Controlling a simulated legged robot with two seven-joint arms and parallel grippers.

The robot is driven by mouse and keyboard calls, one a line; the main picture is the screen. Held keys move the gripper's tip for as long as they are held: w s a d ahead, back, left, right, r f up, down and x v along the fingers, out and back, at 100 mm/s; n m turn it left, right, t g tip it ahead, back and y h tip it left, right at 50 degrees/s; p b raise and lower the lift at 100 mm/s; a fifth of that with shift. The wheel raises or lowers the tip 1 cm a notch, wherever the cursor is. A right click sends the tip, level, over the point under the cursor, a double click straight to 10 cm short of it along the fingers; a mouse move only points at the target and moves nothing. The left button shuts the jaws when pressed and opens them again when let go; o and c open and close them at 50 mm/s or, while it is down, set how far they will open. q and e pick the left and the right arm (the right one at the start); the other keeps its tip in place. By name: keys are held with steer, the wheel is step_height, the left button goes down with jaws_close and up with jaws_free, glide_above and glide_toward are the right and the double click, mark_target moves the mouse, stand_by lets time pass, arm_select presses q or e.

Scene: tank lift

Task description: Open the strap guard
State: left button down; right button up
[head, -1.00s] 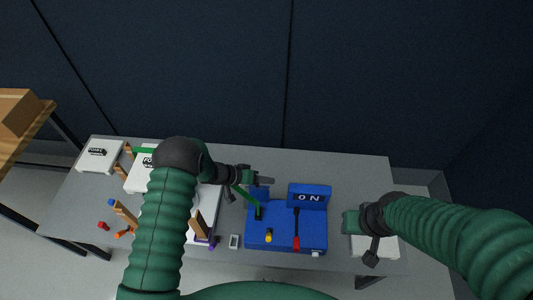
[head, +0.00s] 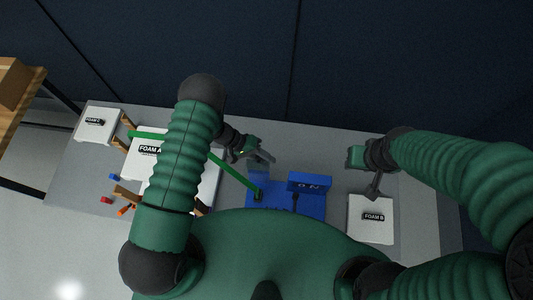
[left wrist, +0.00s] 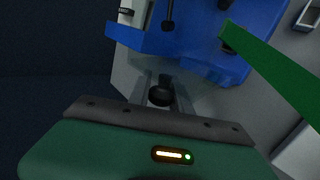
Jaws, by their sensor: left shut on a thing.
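A blue box (head: 275,204) with an upright "ON" panel (head: 310,182) stands on the table. A green strap (head: 232,172) runs from the white foam A block to a dark fitting on the box's left side; it also crosses the right of the left wrist view (left wrist: 275,67). A pale bluish panel (head: 258,171), perhaps the strap guard, stands at the box's back left. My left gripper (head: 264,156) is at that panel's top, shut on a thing. In the left wrist view a dark round knob (left wrist: 160,95) shows between its fingers. My right gripper (head: 368,166) hangs right of the box; its fingertips are unclear.
Foam A (head: 148,150) lies left, partly behind my left arm. Foam C (head: 96,124) lies at the far left and foam B (head: 371,220) right of the box. Small coloured pieces lie at the front left. My body hides the box's front.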

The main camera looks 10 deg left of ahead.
stand_by(0.3)
arm_select(q)
steer(key=c, duration=1.5)
jaws_free()
steer(key=shift+o, duration=1.2)
steer(key=shift+s, duration=0.1)
steer(key=shift+a, duration=0.1)
steer(key=b+v, duration=0.2)
steer(key=v, duration=1.5)
steer(key=shift+f+b, duration=0.1)
steer(key=shift+b, duration=0.25)
